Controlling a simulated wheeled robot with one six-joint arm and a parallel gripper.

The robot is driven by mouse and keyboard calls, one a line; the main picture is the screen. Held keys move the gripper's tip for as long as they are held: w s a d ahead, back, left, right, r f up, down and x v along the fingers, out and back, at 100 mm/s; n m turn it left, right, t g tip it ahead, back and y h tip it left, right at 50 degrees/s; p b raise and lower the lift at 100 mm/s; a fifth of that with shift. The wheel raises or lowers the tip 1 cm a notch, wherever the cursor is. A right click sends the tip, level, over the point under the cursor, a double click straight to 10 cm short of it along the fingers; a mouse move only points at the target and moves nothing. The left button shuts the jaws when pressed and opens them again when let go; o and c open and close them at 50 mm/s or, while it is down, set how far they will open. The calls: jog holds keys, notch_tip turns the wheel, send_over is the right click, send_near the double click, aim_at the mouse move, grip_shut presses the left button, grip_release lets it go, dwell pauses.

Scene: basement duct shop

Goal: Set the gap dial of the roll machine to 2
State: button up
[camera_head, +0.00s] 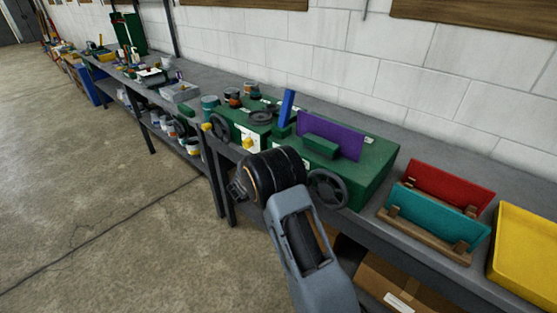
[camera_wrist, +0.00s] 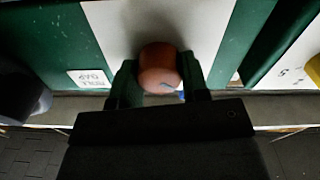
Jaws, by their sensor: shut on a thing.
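The roll machine (camera_head: 345,165) is a green box on the bench in the head view, with a purple sheet standing in its top. In the wrist view, a round orange-red dial (camera_wrist: 158,62) sits on a white plate (camera_wrist: 210,28). An upside-down label (camera_wrist: 90,78) beside it seems to read "ROLL GAP". My gripper (camera_wrist: 160,82) is shut on this dial, one dark finger on each side. A small dark mark shows near the dial's lower edge. No scale numbers are readable around it. In the head view my arm hides the dial and the fingers.
A black handwheel (camera_head: 327,188) stands out from the machine's front, close to my wrist. A yellow knob (camera_head: 248,143) is on a neighbouring machine. Teal (camera_head: 430,213) and red (camera_head: 450,187) panels and a yellow tray (camera_head: 525,250) are at right. The floor at left is clear.

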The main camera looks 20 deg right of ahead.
jog(key=shift+n+p, duration=0.3)
jog(key=shift+n, duration=0.3)
jog(key=shift+f, duration=0.1)
jog(key=o, duration=0.9)
jog(key=shift+a, duration=0.15)
jog(key=b+v, duration=0.2)
jog(key=v, duration=1.1)
jog(key=shift+s+a, duration=0.2)
jog(key=shift+a, duration=0.05)
